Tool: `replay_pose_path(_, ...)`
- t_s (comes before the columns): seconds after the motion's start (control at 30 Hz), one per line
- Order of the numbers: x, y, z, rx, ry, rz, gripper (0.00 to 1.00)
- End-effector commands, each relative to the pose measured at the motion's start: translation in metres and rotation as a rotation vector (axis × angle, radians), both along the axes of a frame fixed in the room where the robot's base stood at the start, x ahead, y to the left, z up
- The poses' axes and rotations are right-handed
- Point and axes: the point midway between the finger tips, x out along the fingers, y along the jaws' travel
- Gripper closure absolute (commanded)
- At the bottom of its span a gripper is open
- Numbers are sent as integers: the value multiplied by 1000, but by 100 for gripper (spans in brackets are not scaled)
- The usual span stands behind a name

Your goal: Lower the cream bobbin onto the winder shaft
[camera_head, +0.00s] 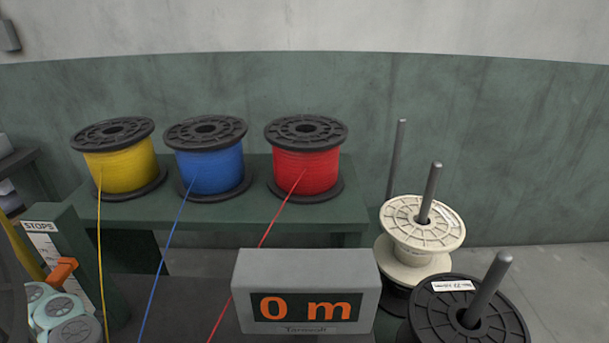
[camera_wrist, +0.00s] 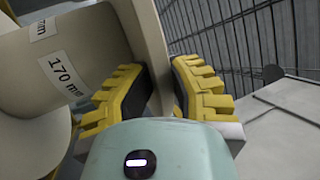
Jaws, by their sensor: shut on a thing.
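In the wrist view a cream bobbin (camera_wrist: 98,52) with a white "170 mm" label fills the upper left. My gripper (camera_wrist: 157,70) is shut on the rim of its flange, one yellow finger on each side. The bobbin lies sideways in this picture; I cannot tell its true tilt. The head view shows neither my gripper nor this bobbin. I cannot make out the winder shaft for certain in either view.
Yellow (camera_head: 120,165), blue (camera_head: 212,168) and red (camera_head: 305,168) spools stand on a green bench (camera_head: 250,215). A "0 m" counter (camera_head: 305,262) is in front. At right, bare rods rise, one through a cream spool (camera_head: 425,225), one through a black spool (camera_head: 450,300). Wire mesh (camera_wrist: 240,40) shows at wrist.

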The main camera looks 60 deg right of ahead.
Motion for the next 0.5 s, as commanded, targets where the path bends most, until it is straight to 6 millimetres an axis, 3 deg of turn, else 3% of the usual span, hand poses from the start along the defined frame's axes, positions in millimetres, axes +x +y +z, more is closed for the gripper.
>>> replay_pose_path(0.2, 0, -2, -19, 7, -6, -4, 100)
replay_pose_path(0.5, 0, -2, -33, 6, -6, -3, 100)
